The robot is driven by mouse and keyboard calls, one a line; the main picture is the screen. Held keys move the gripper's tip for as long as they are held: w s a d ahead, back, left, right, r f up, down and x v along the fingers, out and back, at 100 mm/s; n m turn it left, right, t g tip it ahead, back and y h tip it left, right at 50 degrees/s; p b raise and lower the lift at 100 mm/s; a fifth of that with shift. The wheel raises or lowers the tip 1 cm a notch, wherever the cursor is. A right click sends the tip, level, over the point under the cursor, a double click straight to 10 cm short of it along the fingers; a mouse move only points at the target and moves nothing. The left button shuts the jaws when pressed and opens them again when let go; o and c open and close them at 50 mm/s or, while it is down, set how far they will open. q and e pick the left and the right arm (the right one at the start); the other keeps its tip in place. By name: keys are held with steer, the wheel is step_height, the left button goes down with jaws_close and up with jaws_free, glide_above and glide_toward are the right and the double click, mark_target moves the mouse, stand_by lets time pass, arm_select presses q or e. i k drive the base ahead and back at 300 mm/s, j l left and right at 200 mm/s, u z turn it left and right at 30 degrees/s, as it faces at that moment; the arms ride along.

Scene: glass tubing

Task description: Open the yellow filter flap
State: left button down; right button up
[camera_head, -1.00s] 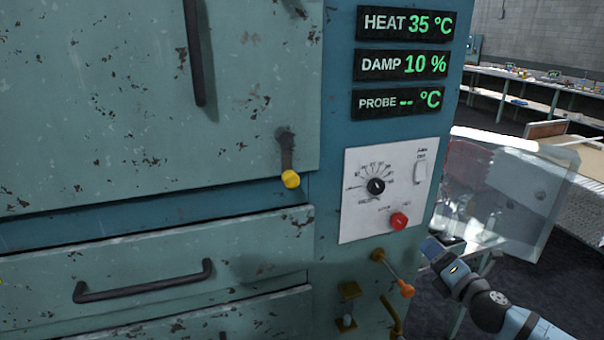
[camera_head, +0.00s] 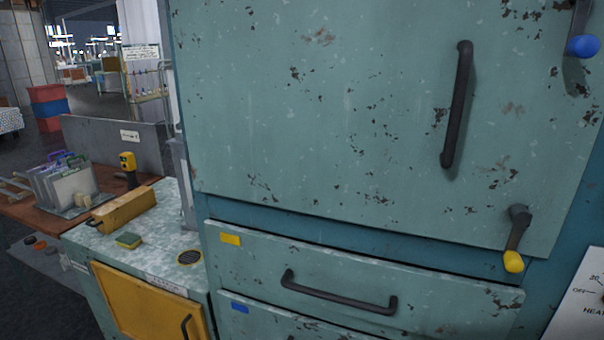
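A yellow panel with a dark handle (camera_head: 187,325) is at the lower left of the head view, on the front of a low speckled-top cabinet (camera_head: 160,225). This yellow panel (camera_head: 140,300) looks like the flap. It appears closed, flush with the cabinet front, and the frame edge cuts off its lower part. A small label (camera_head: 165,284) sits along the edge above it; I cannot read it. Neither of my grippers is in the picture.
A large worn teal cabinet (camera_head: 330,110) fills the middle and right, with a yellow-tipped latch (camera_head: 514,260) and drawers with a dark handle (camera_head: 340,293). A rack (camera_head: 70,190) stands farther left.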

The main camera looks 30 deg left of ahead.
mark_target(112, 216)
steer(key=u, duration=2.05)
steer(key=i+j, duration=0.3)
steer(key=i, duration=0.15)
steer(key=i+j+u, duration=0.15)
steer(key=i+j, duration=0.15)
steer(key=i, duration=0.2)
steer(key=i+j, duration=0.3)
steer(key=i, duration=0.15)
steer(key=i+j+u, duration=0.15)
steer(key=i, duration=0.35)
steer(key=i+j, duration=0.3)
steer(key=i, duration=0.2)
steer(key=u, duration=0.05)
